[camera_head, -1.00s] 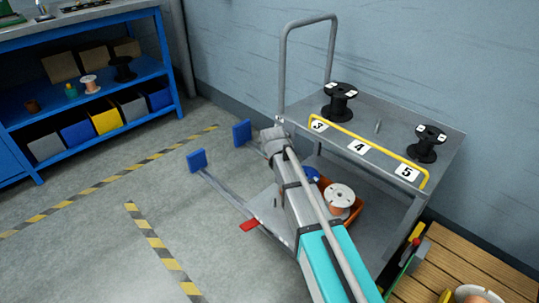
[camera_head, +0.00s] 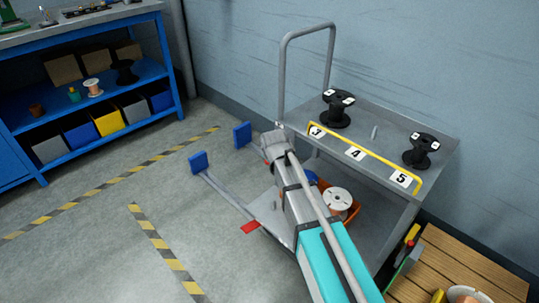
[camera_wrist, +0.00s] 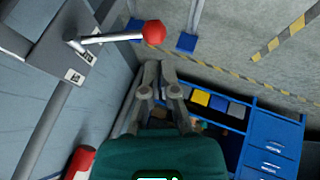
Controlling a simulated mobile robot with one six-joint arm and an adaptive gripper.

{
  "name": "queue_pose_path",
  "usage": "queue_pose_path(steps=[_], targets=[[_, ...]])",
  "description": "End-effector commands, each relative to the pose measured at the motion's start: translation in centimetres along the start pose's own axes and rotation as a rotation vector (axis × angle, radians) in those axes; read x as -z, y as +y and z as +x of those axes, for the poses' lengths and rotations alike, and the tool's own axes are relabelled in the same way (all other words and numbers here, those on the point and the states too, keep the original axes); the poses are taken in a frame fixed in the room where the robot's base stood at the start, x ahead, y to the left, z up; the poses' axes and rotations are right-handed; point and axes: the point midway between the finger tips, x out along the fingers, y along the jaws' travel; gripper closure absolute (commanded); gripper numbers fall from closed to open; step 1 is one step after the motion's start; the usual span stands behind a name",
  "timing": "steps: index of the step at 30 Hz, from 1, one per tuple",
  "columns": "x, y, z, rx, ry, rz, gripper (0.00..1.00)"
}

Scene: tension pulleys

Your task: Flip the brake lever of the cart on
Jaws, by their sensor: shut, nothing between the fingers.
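The brake lever shows in the wrist view as a pale rod with a red ball knob (camera_wrist: 153,32). It juts from a grey plate (camera_wrist: 45,48) that carries small white labels, too small to read. The cart (camera_head: 385,137) is grey, with a tall push handle and a yellow rail. My gripper (camera_wrist: 160,68) is shut and empty, just below the knob in the wrist view, with a visible gap in the picture. In the head view my gripper (camera_head: 276,146) is at the cart's left end, near the handle's foot.
Black spools (camera_head: 338,108) stand on the cart top; an orange bin with a white spool (camera_head: 338,198) is below. A red pedal-like piece (camera_head: 250,227) and blue pads (camera_head: 198,162) are low at left. A wooden pallet (camera_head: 455,262) is right. Floor at left is clear.

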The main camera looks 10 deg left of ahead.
Motion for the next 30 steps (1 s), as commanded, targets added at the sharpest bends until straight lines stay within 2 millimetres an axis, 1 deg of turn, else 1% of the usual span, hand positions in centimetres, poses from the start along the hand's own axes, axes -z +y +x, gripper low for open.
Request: queue_pose_path(steps=[1,18,24,30], targets=[[0.1,0.0,-1.0,0.0,0.0,0.0,1.0],[0.0,-0.3,-6.6,0.0,-0.001,0.001,1.0],[-0.1,-0.5,-7.7,0.0,-0.001,0.002,1.0],[-0.1,-0.5,-7.9,0.0,-0.001,0.002,1.0]])
